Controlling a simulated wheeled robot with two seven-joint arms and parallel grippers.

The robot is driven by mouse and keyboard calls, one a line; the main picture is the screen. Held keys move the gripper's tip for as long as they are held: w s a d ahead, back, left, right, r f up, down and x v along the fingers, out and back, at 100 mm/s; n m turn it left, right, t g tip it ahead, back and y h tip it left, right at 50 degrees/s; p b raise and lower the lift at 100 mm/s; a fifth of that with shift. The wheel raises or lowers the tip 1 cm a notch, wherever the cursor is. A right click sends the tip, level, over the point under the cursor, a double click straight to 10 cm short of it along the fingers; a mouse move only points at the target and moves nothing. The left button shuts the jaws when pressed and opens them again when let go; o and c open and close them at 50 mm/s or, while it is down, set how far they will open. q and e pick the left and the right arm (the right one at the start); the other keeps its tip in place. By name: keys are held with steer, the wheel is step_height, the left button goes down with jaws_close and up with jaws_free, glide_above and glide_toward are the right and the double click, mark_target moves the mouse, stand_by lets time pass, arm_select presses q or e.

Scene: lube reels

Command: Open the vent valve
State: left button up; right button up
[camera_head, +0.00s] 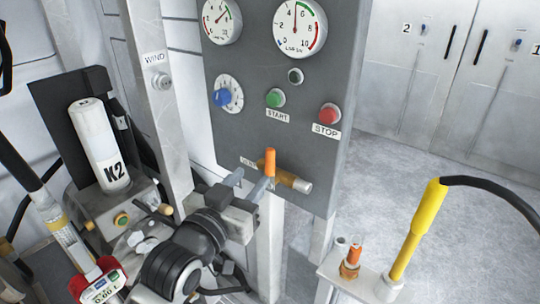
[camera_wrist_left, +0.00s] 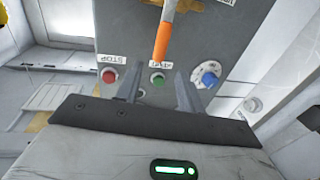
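The vent valve (camera_head: 287,178) is a brass-coloured fitting low on the grey panel, with an orange-tipped handle (camera_head: 270,162) standing upright and a partly hidden label beside it. My left gripper (camera_head: 249,183) is just left of the handle in the head view, its two fingers apart and pointing toward the panel. In the left wrist view the orange handle (camera_wrist_left: 162,40) lies just beyond the open fingers (camera_wrist_left: 157,80), roughly in line with the gap between them. I cannot tell whether a finger touches it. My right gripper is out of view.
The panel (camera_head: 265,125) carries a green START button (camera_head: 275,98), a red STOP button (camera_head: 329,113), a blue knob (camera_head: 222,97) and two gauges. A yellow-handled hose nozzle (camera_head: 417,228) stands at the right. A white K2 cylinder (camera_head: 99,146) stands left.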

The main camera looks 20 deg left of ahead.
mark_target(268, 159)
arm_select(q)
steer(key=w, duration=0.3)
steer(key=w+d, duration=0.1)
steer(key=w, duration=0.5)
steer(key=shift+w+d, duration=0.2)
steer(key=shift+d, duration=0.05)
jaws_close()
